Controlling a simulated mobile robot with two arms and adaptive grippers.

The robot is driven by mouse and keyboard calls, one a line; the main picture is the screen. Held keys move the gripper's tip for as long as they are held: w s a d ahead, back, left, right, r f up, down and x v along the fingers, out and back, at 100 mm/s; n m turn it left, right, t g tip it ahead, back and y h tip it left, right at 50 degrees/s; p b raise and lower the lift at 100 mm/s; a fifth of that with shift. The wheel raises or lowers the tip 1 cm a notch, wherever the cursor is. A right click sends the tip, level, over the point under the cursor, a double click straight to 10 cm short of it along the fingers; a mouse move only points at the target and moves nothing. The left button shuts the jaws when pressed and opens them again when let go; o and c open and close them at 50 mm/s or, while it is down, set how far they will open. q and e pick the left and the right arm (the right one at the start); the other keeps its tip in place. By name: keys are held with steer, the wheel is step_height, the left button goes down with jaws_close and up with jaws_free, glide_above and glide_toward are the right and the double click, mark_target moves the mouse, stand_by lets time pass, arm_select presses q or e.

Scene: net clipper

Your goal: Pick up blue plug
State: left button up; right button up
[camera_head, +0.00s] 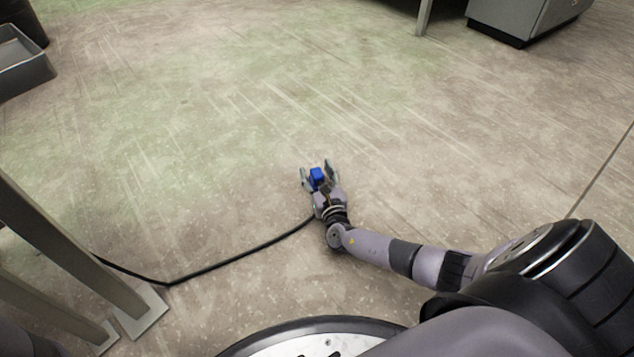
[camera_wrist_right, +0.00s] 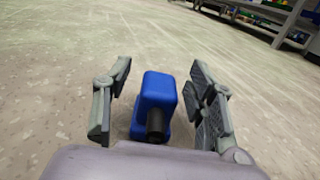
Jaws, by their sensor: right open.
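The blue plug (camera_head: 317,176) lies on the floor in the middle of the head view. In the right wrist view the blue plug (camera_wrist_right: 157,98) stands between the fingers, with its black cable end toward the palm. My right gripper (camera_head: 319,167) is open around the plug. In the right wrist view the right gripper (camera_wrist_right: 158,85) shows a gap on the left side of the plug and a narrower gap on the right. My left gripper is not in view.
A black cable (camera_head: 240,249) runs along the floor to the left, past metal legs with a foot plate (camera_head: 143,312). A grey bin (camera_head: 22,65) stands at the far left and a grey cabinet (camera_head: 520,18) at the back right. The floor around the plug is clear.

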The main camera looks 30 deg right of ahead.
steer(key=shift+c, duration=0.2)
jaws_close()
stand_by(0.5)
